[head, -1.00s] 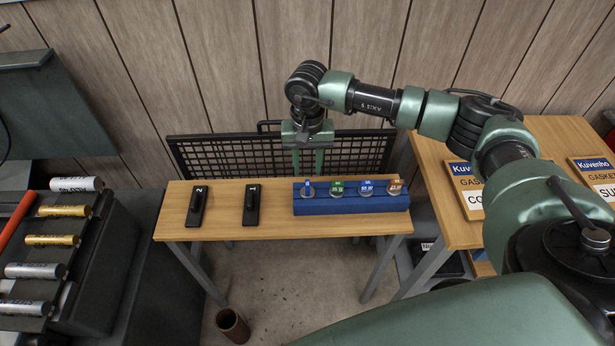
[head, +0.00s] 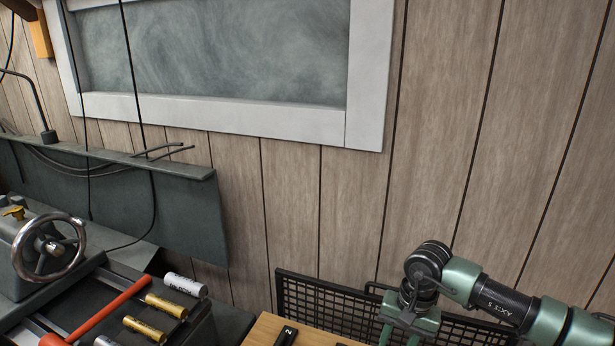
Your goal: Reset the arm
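My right arm (head: 500,301) comes in from the right edge of the head view, green and black. My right gripper (head: 400,335) points down at the bottom edge, over the back of a small wooden table (head: 264,328). Two green fingers show with a gap between them, but their tips are cut off by the frame. Whether anything is between the tips is hidden. My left gripper is not in view.
A black mesh rack (head: 320,302) stands behind the table against the wood-panelled wall. A black holder marked 2 (head: 287,336) lies on the table. At left are a machine handwheel (head: 48,249), a red-handled tool (head: 100,313), and silver (head: 185,284) and gold (head: 166,305) cylinders.

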